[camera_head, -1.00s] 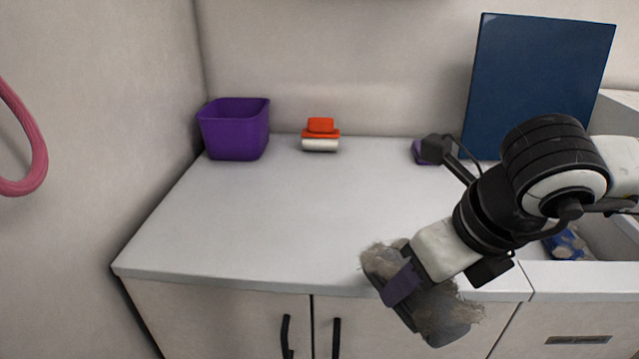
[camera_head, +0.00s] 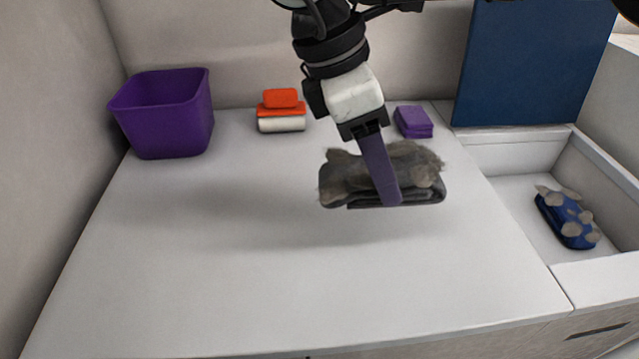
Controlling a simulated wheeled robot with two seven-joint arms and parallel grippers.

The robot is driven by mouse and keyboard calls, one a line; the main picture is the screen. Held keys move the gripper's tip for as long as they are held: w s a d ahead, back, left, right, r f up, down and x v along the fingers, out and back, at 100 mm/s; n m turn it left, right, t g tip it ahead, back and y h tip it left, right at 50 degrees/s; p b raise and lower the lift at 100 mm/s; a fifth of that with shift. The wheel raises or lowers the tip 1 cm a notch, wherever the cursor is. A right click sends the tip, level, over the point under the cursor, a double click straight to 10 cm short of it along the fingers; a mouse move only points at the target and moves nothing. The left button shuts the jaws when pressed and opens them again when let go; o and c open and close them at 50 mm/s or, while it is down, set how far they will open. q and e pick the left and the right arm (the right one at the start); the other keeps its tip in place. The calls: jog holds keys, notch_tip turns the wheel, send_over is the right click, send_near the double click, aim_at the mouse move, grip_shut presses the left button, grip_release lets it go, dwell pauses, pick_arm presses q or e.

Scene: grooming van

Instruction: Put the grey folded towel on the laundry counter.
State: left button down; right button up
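The grey folded towel (camera_head: 340,184), with tufts of fur on it, hangs level over the white counter (camera_head: 290,280) in the head view. My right gripper (camera_head: 383,180) is shut on it from above. One purple finger lies across the towel's near side; the other finger is hidden behind it. A soft shadow falls on the counter to the left of the towel, and the towel seems to be a little above the surface. My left gripper is not in view.
A purple bin (camera_head: 165,115) stands at the back left. Orange and white items (camera_head: 281,110) and a small purple block (camera_head: 413,121) are along the back. A blue panel (camera_head: 520,65) stands behind a sunken basin (camera_head: 520,190) holding a blue tufted item (camera_head: 567,218). The counter's front and left are clear.

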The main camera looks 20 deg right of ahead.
aim_at(347, 166)
jog(key=f, duration=0.5)
jog(key=shift+s+f, duration=0.2)
jog(key=shift+f, duration=0.05)
jog(key=shift+f+p, duration=0.4)
jog(key=shift+f, duration=1.85)
jog(key=o, duration=1)
jog(key=shift+o, duration=0.2)
jog(key=b+v, duration=0.1)
jog(key=v, duration=1.1)
